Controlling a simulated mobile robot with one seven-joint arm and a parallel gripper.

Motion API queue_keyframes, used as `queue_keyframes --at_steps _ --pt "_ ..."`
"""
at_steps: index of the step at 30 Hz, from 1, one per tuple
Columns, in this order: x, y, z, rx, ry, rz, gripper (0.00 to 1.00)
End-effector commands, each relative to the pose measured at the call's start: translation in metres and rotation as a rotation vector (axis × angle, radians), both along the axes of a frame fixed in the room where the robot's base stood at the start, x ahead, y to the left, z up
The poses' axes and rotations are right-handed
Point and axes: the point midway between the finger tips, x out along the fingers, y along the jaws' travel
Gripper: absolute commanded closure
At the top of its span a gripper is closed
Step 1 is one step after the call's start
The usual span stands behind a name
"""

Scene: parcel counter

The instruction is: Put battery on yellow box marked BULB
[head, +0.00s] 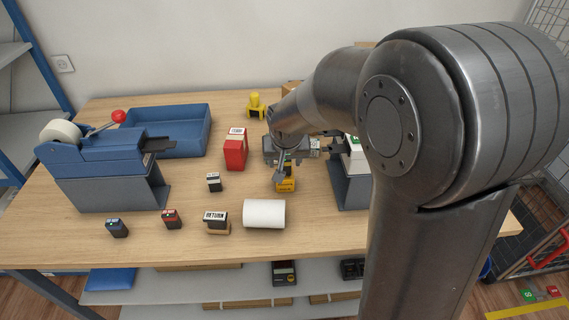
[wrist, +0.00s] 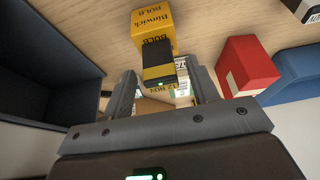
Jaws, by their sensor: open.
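The yellow box marked BULB (head: 285,185) sits on the wooden counter near its middle, and it also shows at the top of the wrist view (wrist: 153,25). A small dark battery with a yellowish band (wrist: 158,68) is against the box's upper BULB-marked face in the wrist view and appears to rest on it. My gripper (wrist: 160,76) is open, with one finger on each side of the battery and visible gaps between. In the head view my gripper (head: 284,168) is just above the yellow box, and the battery is mostly hidden there.
A red box (head: 235,153) stands left of the yellow box. A white roll (head: 264,214) and several stamps are in front. A blue tray (head: 185,145) and a tape dispenser (head: 105,165) are at left. A grey stand (head: 348,190) is close on the right.

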Motion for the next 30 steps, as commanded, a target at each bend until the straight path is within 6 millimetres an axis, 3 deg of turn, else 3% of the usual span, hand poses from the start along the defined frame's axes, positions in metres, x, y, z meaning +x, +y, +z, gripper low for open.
queue_keyframes --at_steps 6,12,23,26,30 --pt "-0.017 0.000 0.043 0.002 -0.005 0.001 0.46" --pt "-0.030 0.000 0.073 0.001 -0.003 0.000 0.46" --pt "-0.040 -0.003 0.091 0.002 -0.003 -0.001 0.46" --pt "-0.053 -0.014 0.100 0.005 -0.009 -0.005 0.46" --pt "-0.086 -0.037 0.116 0.012 -0.024 -0.009 0.46"
